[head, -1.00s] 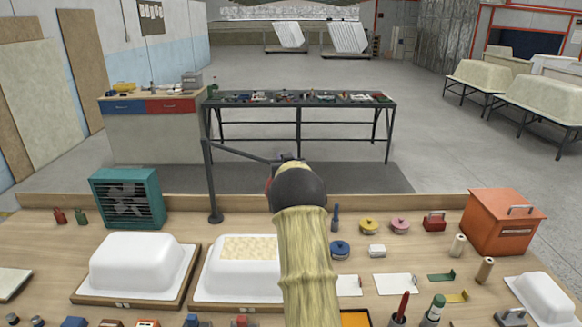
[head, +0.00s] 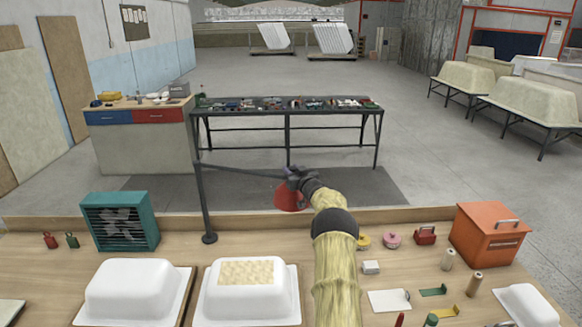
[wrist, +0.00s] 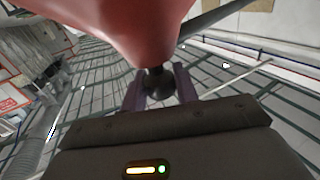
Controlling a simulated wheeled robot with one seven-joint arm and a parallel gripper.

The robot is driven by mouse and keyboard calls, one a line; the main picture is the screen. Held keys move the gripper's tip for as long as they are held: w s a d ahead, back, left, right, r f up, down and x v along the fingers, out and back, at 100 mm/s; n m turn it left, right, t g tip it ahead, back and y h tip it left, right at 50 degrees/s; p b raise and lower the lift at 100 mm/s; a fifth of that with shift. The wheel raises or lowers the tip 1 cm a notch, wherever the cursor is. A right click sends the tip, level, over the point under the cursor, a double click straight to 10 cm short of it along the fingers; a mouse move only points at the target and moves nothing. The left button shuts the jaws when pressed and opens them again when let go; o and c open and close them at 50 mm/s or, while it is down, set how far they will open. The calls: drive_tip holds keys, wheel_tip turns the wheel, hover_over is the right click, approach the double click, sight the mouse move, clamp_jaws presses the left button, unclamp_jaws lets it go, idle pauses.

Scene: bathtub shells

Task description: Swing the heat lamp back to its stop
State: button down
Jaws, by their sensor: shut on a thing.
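The heat lamp has a dark post (head: 205,210) standing on the bench, a thin dark arm (head: 245,170) reaching right from its top, and a red shade (head: 288,196) hanging at the arm's far end. My gripper (head: 300,178) is at that end, beside the shade and above the bench's back edge. In the wrist view the red shade (wrist: 120,25) fills the top, and a dark round knob (wrist: 157,84) sits between the jaws of my gripper (wrist: 160,88). The jaws are shut on this knob. The lamp's stop cannot be made out.
A teal fan heater (head: 120,221) stands left of the post. Two white tub shells (head: 140,288) (head: 250,305) lie in front. An orange box (head: 488,236) and small tools sit at right. A dark metal table (head: 285,110) stands behind the bench, with open floor between.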

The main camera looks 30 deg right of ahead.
drive_tip(key=shift+d+r, duration=0.2)
drive_tip(key=shift+r, duration=0.3)
drive_tip(key=c, duration=1.4)
unclamp_jaws()
drive_tip(key=o, duration=0.3)
drive_tip(key=shift+w+d+f, duration=0.15)
drive_tip(key=shift+w+f, duration=0.15)
drive_tip(key=shift+f, duration=0.1)
drive_tip(key=shift+s+f+b, duration=0.15)
drive_tip(key=shift+s+b, duration=0.2)
drive_tip(key=shift+s, duration=0.3)
drive_tip(key=s+a+b, duration=0.2)
drive_tip(key=s+b, duration=0.4)
drive_tip(key=s, duration=1)
drive_tip(key=shift+a+b, duration=0.3)
drive_tip(key=shift+b, duration=0.1)
drive_tip(key=shift+w, duration=0.15)
